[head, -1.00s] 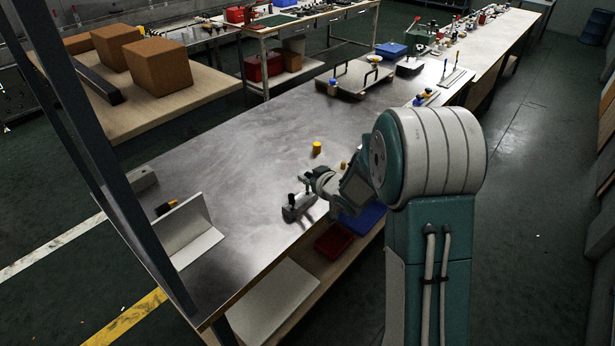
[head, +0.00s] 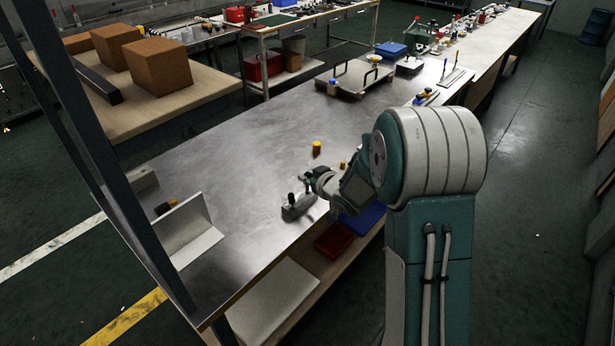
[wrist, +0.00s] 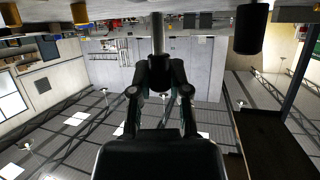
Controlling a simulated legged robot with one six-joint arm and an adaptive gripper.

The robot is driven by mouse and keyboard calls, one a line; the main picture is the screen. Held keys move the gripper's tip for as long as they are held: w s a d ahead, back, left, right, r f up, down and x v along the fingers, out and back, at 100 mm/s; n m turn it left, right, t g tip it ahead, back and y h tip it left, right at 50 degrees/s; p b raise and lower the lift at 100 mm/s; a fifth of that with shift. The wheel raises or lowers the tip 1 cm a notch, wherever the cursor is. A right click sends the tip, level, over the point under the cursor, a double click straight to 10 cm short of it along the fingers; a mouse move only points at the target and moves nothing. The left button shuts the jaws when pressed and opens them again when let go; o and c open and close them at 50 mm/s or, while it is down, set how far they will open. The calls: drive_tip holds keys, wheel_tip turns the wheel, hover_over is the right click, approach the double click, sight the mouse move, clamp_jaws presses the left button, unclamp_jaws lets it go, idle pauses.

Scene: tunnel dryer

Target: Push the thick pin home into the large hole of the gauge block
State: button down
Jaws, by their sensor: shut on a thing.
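The grey gauge block (head: 298,208) lies near the front edge of the steel bench. A black pin head (head: 291,198) stands upright at its left end, and a black head also shows at the right of the wrist view (wrist: 251,28). My gripper (head: 308,181) is over the block's right end. In the wrist view my gripper (wrist: 159,75) is shut on the dark head of a pin (wrist: 157,35), whose grey shaft runs to the upside-down bench side. The shaft's tip and the hole are out of sight, so I cannot tell how deep it sits.
A yellow cylinder (head: 317,147) stands behind the block, with a smaller yellow piece (head: 343,164) beside my arm. A light angle plate (head: 187,228) stands to the left. Red (head: 333,240) and blue bins sit below the front edge. The bench's middle is clear.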

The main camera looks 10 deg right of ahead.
sight(308, 190)
drive_tip(key=shift+f, duration=1.6)
drive_tip(key=c, duration=0.5)
unclamp_jaws()
drive_tip(key=v, duration=1.2)
drive_tip(key=shift+w, duration=0.1)
